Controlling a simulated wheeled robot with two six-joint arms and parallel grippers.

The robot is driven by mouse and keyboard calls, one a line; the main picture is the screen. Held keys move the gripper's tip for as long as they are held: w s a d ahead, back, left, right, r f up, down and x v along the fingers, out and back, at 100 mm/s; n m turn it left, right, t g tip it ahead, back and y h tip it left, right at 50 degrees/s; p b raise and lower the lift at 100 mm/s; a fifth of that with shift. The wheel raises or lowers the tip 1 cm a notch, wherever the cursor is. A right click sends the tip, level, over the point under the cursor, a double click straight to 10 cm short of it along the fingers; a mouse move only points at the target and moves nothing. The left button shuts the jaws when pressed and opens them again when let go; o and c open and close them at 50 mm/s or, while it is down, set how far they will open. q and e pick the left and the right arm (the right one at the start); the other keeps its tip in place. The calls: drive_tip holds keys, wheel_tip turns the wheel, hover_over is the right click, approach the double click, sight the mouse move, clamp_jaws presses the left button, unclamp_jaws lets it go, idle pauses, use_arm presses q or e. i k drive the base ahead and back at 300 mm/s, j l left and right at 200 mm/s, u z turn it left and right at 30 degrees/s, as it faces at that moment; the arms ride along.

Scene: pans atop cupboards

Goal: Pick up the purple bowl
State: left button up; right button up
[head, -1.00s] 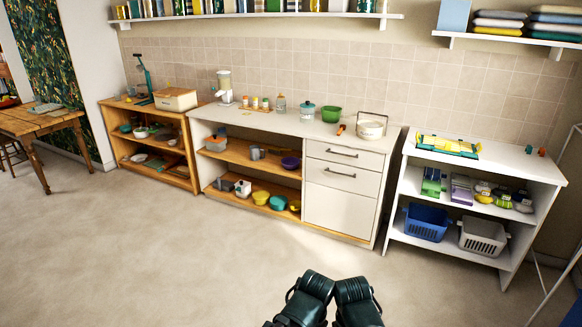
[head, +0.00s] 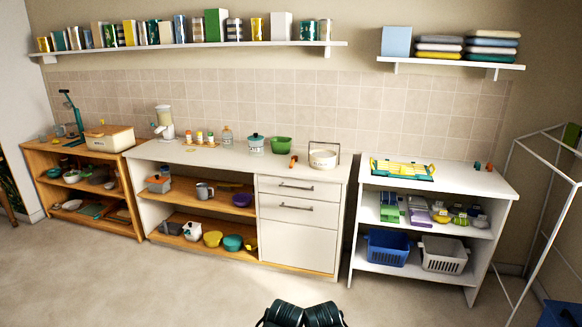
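The purple bowl (head: 242,200) sits on the upper shelf of the open middle cupboard, toward its right side, beside the white drawer front. It is small in the view and partly in shade under the countertop. A grey mug (head: 204,191) stands to its left on the same shelf. Only dark parts of my own arms show at the bottom edge; neither gripper is in view.
Yellow and teal bowls stand on the lower shelf. A white shelf unit (head: 480,185) stands right. The floor in front is clear.

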sight(241, 200)
drive_tip(key=i+j+z, duration=0.15)
drive_tip(key=i+j, duration=0.2)
drive_tip(key=i, duration=0.2)
drive_tip(key=i+j+z, duration=0.15)
drive_tip(key=i+j, duration=0.3)
drive_tip(key=i+j+z, duration=0.15)
drive_tip(key=i+j, duration=0.3)
drive_tip(key=i+j+z, duration=0.15)
drive_tip(key=i+j, duration=0.4)
drive_tip(key=i+j+z, duration=0.1)
drive_tip(key=i+j, duration=0.35)
drive_tip(key=j, duration=0.15)
drive_tip(key=i+j+z, duration=0.15)
drive_tip(key=i+j, duration=0.3)
drive_tip(key=j, duration=0.2)
